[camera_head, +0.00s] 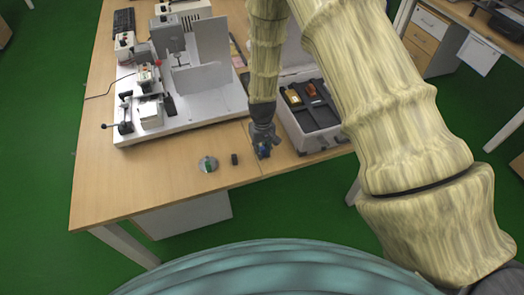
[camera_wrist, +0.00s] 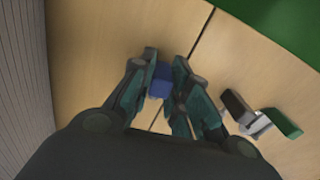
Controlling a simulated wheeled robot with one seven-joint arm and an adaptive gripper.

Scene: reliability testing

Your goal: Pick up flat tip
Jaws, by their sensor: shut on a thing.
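The blue also shows at the fingertips in the head view (camera_head: 264,152). I cannot tell whether the piece touches the table.
A grey tray (camera_head: 310,141) with small parts stands to the right. A white fixture board (camera_head: 190,121) stands behind. The front left table is clear.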

